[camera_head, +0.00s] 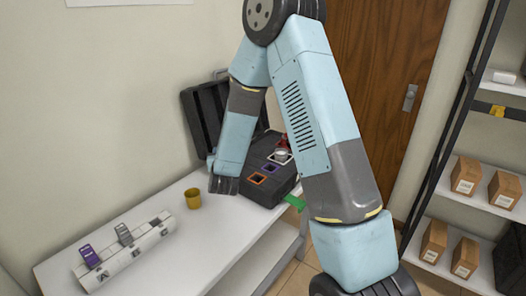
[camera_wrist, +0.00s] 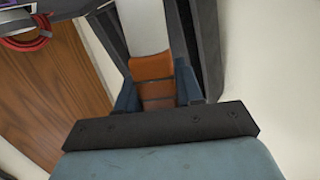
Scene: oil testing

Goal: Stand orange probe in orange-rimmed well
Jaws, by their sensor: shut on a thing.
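My gripper (camera_head: 224,185) is above the table, just left of the black case, close to the orange-rimmed well. In the wrist view my gripper (camera_wrist: 157,90) is shut on the orange probe (camera_wrist: 152,68). A pale grey length (camera_wrist: 146,25) extends beyond the probe's orange part, away from the jaws. The head view does not show the probe clearly; my gripper and arm hide it. The orange-rimmed well (camera_head: 257,179) is a square opening in the case's top panel and looks empty. Whether the probe's tip touches anything cannot be told.
The black case (camera_head: 283,184) also has a purple-rimmed well (camera_head: 270,168) and a white-rimmed well (camera_head: 284,160); its open lid (camera_head: 192,122) stands behind. A yellow cup (camera_head: 193,199) is left of my gripper. A white rack (camera_head: 130,250) holds purple and grey probes. Bare white table lies in front.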

